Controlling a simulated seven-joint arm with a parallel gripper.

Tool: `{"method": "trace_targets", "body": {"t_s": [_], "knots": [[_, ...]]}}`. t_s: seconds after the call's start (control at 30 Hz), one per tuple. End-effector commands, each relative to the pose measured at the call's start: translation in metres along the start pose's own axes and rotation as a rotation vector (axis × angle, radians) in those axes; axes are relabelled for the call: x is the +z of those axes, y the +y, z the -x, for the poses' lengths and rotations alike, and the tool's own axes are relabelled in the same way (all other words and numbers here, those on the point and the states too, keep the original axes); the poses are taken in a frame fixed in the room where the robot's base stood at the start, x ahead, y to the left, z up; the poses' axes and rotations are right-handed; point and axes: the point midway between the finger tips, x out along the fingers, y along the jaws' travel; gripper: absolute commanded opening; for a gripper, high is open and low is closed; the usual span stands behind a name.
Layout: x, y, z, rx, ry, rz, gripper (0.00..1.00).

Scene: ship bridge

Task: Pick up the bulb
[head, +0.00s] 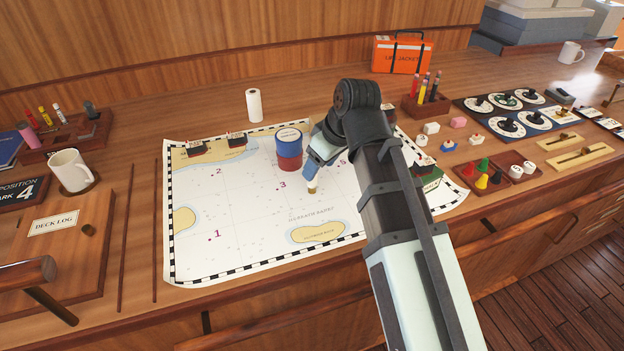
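My gripper (315,168) points down over the chart, just right of the red and blue drum. Its fingers are small and partly hidden by my own wrist, so I cannot tell whether they are open or shut. A small pale piece with a brass-coloured lower end, which looks like the bulb (312,188), is right at the fingertips. I cannot tell whether it is held or stands on the chart.
The chart (255,258) lies on the wooden counter. The red and blue drum (289,152) stands close left of my gripper. A white cylinder (254,105) stands behind the chart. A mug (70,170) is at left; coloured pegs and dial panels (507,125) are at right. The chart's front left is clear.

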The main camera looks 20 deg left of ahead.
Motion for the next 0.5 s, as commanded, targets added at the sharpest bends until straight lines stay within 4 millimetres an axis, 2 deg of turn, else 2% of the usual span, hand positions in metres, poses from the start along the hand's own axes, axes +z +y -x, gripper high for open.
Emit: {"method": "trace_targets", "body": {"t_s": [0.1, 0.37, 0.5], "knots": [[0.000, 0.000, -0.009, -0.001, -0.001, 0.000, 0.60], [-0.001, 0.000, -0.015, 0.000, 0.000, 0.000, 0.60], [-0.001, 0.001, -0.024, -0.001, -0.002, 0.000, 0.60]]}}
